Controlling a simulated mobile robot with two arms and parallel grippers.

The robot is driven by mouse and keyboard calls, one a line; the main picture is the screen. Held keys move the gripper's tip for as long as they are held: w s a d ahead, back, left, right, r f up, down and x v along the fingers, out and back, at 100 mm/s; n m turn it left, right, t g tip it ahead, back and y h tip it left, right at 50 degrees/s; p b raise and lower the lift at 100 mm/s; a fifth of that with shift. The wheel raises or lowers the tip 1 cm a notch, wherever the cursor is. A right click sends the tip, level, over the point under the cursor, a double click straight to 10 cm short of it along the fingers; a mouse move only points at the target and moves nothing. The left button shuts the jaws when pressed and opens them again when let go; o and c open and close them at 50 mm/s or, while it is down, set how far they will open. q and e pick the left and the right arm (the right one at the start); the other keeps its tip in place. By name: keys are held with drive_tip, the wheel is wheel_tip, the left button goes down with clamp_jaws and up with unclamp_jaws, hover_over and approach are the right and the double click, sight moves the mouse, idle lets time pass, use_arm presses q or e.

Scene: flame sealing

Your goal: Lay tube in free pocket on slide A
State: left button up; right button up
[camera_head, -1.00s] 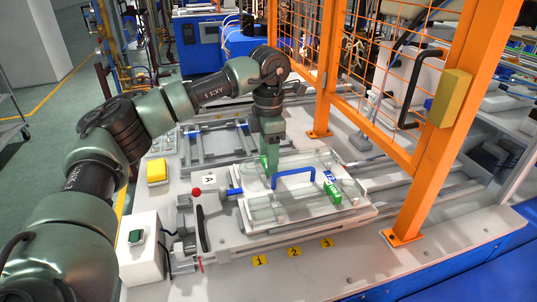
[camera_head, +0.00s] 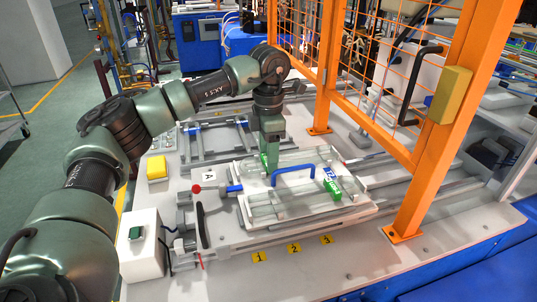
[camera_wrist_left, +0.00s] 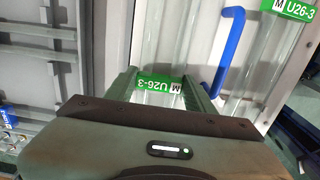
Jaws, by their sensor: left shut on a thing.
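My left gripper (camera_head: 271,172) points down over the rear left part of slide A (camera_head: 262,224), a pale tray with clear tubes and a blue handle (camera_head: 293,172). In the left wrist view my left gripper (camera_wrist_left: 168,88) is shut on a clear tube with a green U26-3 label (camera_wrist_left: 160,84). I cannot tell whether this tube touches the tray. Another clear tube with a green label (camera_head: 332,184) lies on the right of the handle; its label also shows in the left wrist view (camera_wrist_left: 294,10). The pocket under the held tube is mostly hidden. My right gripper is out of view.
An orange mesh guard post (camera_head: 446,130) stands right of the slide. A second rail frame (camera_head: 205,141) lies behind. A white A sign (camera_head: 209,177), a red-knobbed lever (camera_head: 197,189), a yellow block (camera_head: 157,168) and a white button box (camera_head: 141,245) stand left.

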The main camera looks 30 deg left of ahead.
use_arm(q)
drive_tip(key=o, duration=1.5)
drive_tip(key=shift+r+b, duration=0.65)
drive_tip(key=shift+r, duration=3.25)
